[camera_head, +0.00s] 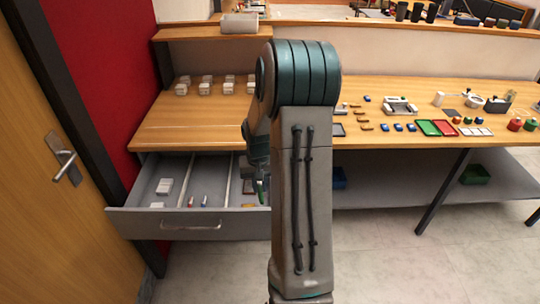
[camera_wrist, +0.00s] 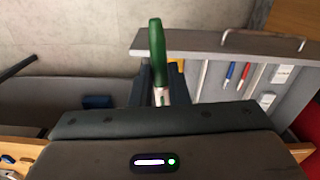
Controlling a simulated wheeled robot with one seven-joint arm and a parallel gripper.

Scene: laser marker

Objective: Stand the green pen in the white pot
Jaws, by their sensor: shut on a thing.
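The green pen (camera_wrist: 157,50) stands roughly upright in the wrist view, its green end pointing up in the picture. My gripper (camera_wrist: 160,88) is shut on its lower, white part. In the head view, a small part of the green pen (camera_head: 260,186) shows below my gripper (camera_head: 258,165), over the open drawer and beside my arm. A small white round thing (camera_head: 438,99) on the right of the bench may be the white pot; it is too small to be sure. My arm hides the middle of the bench.
The grey drawer (camera_head: 190,229) stands open, with dividers. In it lie a red pen (camera_wrist: 230,73), a blue pen (camera_wrist: 244,72) and white boxes (camera_head: 164,187). The wooden bench (camera_head: 390,88) carries small blocks, a green tray (camera_head: 428,128) and a red tray (camera_head: 444,128).

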